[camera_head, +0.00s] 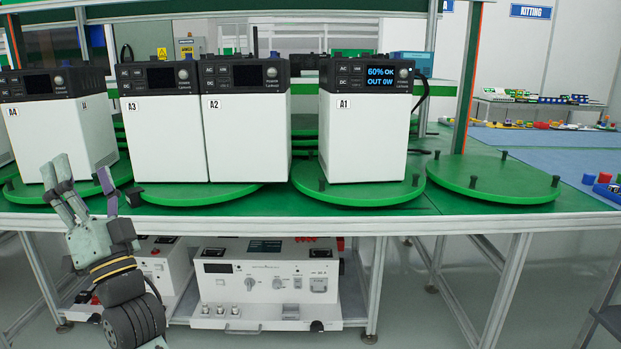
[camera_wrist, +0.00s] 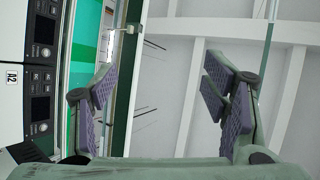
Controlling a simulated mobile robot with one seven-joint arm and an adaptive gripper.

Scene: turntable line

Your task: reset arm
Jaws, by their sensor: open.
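My gripper (camera_head: 83,186) is at the left of the head view, in front of the table edge, with its fingers pointing up. In the wrist view my gripper (camera_wrist: 160,100) is open, its purple-padded fingers wide apart with nothing between them. White units with dark top panels stand on green turntables. Unit A1 (camera_head: 355,138) has a lit display reading 60% OK, OUT 0W. Units A2 (camera_head: 247,140), A3 (camera_head: 160,142) and A4 (camera_head: 62,132) have dark displays. Unit A2 also shows sideways at the left of the wrist view (camera_wrist: 12,100).
An empty green turntable (camera_head: 492,180) is at the right of the green table (camera_head: 440,207). White test equipment (camera_head: 265,283) sits on a lower shelf under the table. A blue surface (camera_head: 560,160) with small coloured parts lies at the far right. Table legs and a frame post stand nearby.

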